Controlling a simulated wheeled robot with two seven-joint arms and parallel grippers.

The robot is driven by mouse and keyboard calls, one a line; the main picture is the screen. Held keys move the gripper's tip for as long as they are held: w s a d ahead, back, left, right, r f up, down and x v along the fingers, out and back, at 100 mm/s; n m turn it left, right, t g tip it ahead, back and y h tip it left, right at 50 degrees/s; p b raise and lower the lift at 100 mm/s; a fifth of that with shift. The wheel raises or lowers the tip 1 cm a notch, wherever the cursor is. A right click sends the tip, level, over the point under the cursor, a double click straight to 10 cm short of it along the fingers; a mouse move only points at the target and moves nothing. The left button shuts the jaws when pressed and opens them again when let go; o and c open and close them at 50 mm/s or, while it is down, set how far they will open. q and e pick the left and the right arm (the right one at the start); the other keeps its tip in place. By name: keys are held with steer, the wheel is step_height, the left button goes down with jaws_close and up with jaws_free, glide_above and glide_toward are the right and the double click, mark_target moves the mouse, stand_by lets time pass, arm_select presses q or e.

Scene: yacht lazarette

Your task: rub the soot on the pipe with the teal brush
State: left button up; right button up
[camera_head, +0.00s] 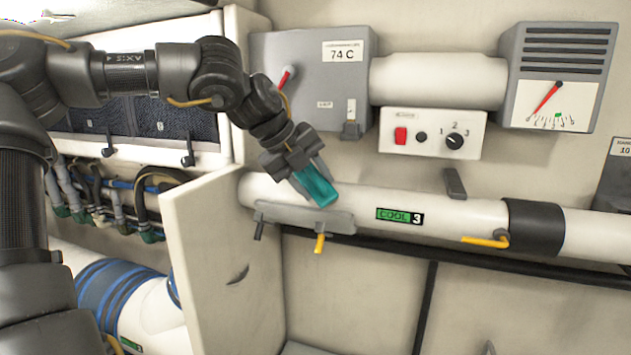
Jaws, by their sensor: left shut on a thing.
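My left gripper (305,178) is shut on the teal brush (317,187), which tilts down to the right. The brush is at the left part of the white pipe (460,211), over its upper front. I cannot tell whether the brush touches the pipe. No soot is clearly visible on the pipe; the gripper and brush hide part of its left end. My right gripper is not in view.
A grey bracket (300,216) with a yellow lever (320,243) sits just below the brush. A white switch box (432,134) and a gauge (557,75) are above the pipe. A cream panel (225,260) stands at left. A dark collar (536,229) wraps the pipe at right.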

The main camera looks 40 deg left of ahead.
arm_select(q)
steer(key=shift+d+r, duration=0.1)
steer(key=shift+s+r, duration=0.15)
steer(key=shift+r, duration=0.1)
steer(key=s+r+p, duration=0.1)
steer(key=s+d+r, duration=0.1)
steer(key=r, duration=0.1)
steer(key=shift+s+r+p, duration=0.2)
steer(key=shift+s+p, duration=0.15)
steer(key=shift+s, duration=0.05)
steer(key=shift+s+d+r, duration=0.1)
steer(key=shift+s+r, duration=0.2)
steer(key=shift+s+d+r+p, duration=0.15)
steer(key=shift+s+r+p, duration=0.15)
steer(key=shift+s+r, duration=0.25)
steer(key=shift+s+d+r+p, duration=0.15)
steer(key=shift+s+r+p, duration=0.1)
steer(key=shift+s+r, duration=0.3)
